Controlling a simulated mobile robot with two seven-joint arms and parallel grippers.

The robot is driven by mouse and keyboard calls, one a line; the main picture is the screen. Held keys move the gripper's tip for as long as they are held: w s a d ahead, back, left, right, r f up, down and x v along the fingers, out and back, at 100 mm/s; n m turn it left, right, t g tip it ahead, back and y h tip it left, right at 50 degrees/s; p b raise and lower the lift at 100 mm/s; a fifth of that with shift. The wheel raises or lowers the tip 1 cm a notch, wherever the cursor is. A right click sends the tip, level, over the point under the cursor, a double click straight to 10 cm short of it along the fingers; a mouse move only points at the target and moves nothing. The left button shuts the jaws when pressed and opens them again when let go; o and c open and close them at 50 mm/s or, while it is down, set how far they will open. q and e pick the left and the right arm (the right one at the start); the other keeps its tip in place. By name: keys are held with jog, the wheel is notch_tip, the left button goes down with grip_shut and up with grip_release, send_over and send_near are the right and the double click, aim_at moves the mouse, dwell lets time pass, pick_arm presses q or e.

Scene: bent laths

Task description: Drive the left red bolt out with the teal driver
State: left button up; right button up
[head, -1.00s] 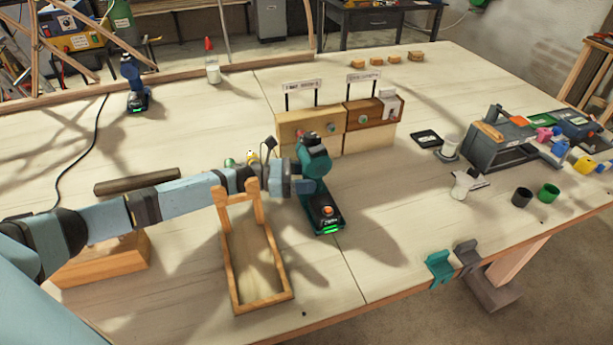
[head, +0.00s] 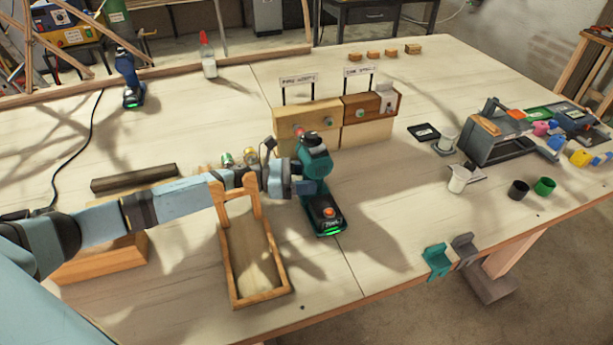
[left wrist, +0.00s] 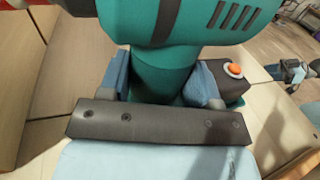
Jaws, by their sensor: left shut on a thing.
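The teal driver (head: 318,180) is upright in my left gripper (head: 303,187), which is shut around its grip. Its battery base has a green light and an orange button. The driver also fills the top of the left wrist view (left wrist: 165,70), between the blue fingers. A light wooden block (head: 348,131) stands just behind the driver's head. A red bolt (head: 298,131) shows on its left part, just above the driver's head. A second bolt (head: 328,122) with a greenish ring is to its right. Whether the driver's tip touches the red bolt is hidden. My right gripper is not in view.
A darker block (head: 388,104) adjoins the light one, under a sign. An empty wooden rack (head: 284,292) stands in front of my left arm. The front middle tabletop is clear.

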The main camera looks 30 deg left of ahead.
pick_arm(q)
jog(key=shift+r+p, duration=0.8)
jog(key=shift+r, duration=1.35)
